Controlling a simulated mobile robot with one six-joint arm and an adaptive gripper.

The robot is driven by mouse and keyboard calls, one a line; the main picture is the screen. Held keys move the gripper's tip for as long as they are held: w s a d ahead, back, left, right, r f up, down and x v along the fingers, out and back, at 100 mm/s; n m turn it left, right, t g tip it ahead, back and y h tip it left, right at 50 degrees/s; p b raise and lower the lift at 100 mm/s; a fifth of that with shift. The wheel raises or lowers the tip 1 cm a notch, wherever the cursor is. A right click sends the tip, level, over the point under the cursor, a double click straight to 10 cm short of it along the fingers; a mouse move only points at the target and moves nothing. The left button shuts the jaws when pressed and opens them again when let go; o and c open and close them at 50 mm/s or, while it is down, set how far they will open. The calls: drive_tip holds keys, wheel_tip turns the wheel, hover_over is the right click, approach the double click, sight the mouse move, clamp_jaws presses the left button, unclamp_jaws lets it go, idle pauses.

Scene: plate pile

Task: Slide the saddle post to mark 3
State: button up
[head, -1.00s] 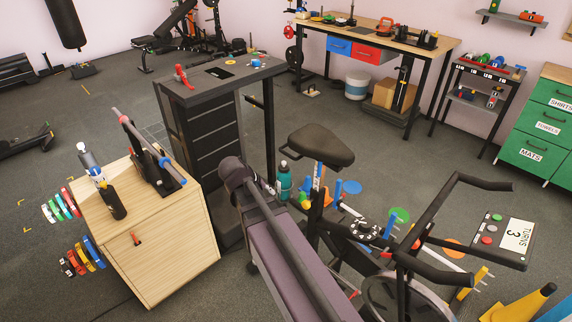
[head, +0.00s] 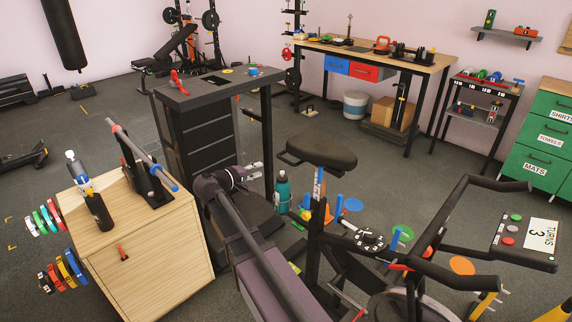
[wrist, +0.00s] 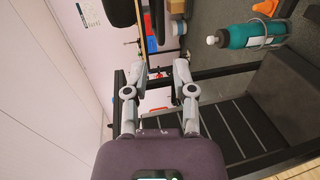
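The black bike saddle (head: 322,152) sits on top of its upright saddle post (head: 318,186), which carries a blue and white marked strip. The mark numbers are too small to read. My gripper (head: 258,172) is left of the post and a little below the saddle, apart from both, with its fingers pointing right. In the wrist view my gripper (wrist: 160,72) shows two grey fingers spread apart with nothing between them. A black rounded shape at the top of the wrist view may be the saddle; I cannot tell.
A teal bottle (head: 282,192) stands between my gripper and the post, lower down; it also shows in the wrist view (wrist: 245,37). A dark cabinet stand (head: 210,135) is behind my gripper. The bike's handlebars (head: 450,215) and console (head: 525,240) are at right. A wooden cabinet (head: 150,245) is at left.

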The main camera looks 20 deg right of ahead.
sight(285, 161)
drive_tip(key=shift+d, duration=0.15)
drive_tip(key=b+x, duration=0.2)
drive_tip(key=x, duration=1.1)
drive_tip(key=shift+w+d+f+b, duration=0.1)
drive_tip(key=shift+d+b, duration=0.15)
drive_tip(key=shift+b, duration=0.15)
clamp_jaws()
